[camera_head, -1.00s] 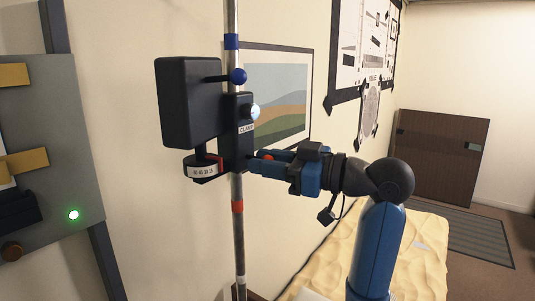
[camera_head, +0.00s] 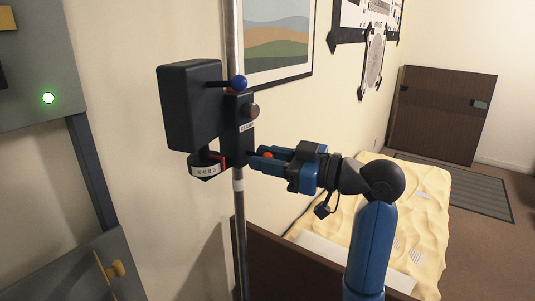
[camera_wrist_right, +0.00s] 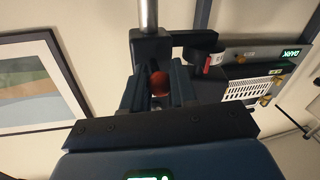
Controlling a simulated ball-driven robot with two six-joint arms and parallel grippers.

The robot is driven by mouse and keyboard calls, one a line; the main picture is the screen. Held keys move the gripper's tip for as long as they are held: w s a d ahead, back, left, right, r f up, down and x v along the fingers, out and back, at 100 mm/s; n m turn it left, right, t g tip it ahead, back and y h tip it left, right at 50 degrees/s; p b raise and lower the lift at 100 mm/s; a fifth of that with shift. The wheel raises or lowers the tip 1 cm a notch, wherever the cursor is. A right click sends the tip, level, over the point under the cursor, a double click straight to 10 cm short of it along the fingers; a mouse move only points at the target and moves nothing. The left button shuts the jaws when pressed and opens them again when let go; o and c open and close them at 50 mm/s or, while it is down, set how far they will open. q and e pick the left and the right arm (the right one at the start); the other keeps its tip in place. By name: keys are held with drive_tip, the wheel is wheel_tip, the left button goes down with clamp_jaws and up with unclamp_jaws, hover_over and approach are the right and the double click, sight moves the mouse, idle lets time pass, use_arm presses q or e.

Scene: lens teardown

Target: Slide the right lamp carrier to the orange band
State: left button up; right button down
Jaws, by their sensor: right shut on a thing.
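The lamp carrier (camera_head: 238,128) is a black clamp block on a vertical metal pole (camera_head: 232,30), with a black lamp box (camera_head: 188,105) on its left. My right gripper (camera_head: 264,155) is shut on the carrier's red knob, which also shows between the fingers in the right wrist view (camera_wrist_right: 159,83). My left gripper is out of view.
A grey panel with a green light (camera_head: 48,98) stands at the left. A landscape picture (camera_head: 275,40) hangs behind the pole. A sand-coloured surface (camera_head: 400,225) lies below my right arm, and a dark brown board (camera_head: 440,115) stands at the far right.

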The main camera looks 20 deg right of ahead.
drive_tip(key=shift+f, duration=0.15)
drive_tip(key=c, duration=0.9)
unclamp_jaws()
drive_tip(key=shift+c, duration=0.2)
drive_tip(key=b+v, duration=0.1)
drive_tip(key=v, duration=1)
